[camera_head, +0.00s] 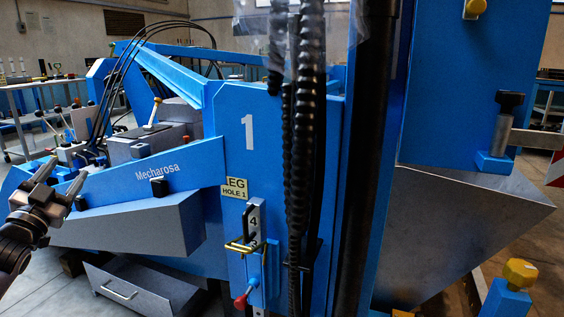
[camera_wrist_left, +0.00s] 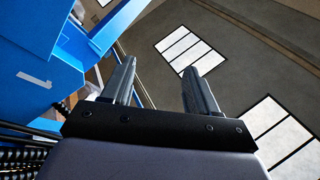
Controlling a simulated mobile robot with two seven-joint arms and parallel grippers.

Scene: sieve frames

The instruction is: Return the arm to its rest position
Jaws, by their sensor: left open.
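My left gripper (camera_head: 62,178) is at the far left of the head view, its two fingers pointing up and apart. It is open and empty, in front of the blue machine's left end. In the left wrist view the fingers (camera_wrist_left: 160,85) are spread with nothing between them, against the wall and windows. The blue machine (camera_head: 225,120), marked "1" and "Mecharosa", fills the middle of the head view. My right gripper is not in view.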

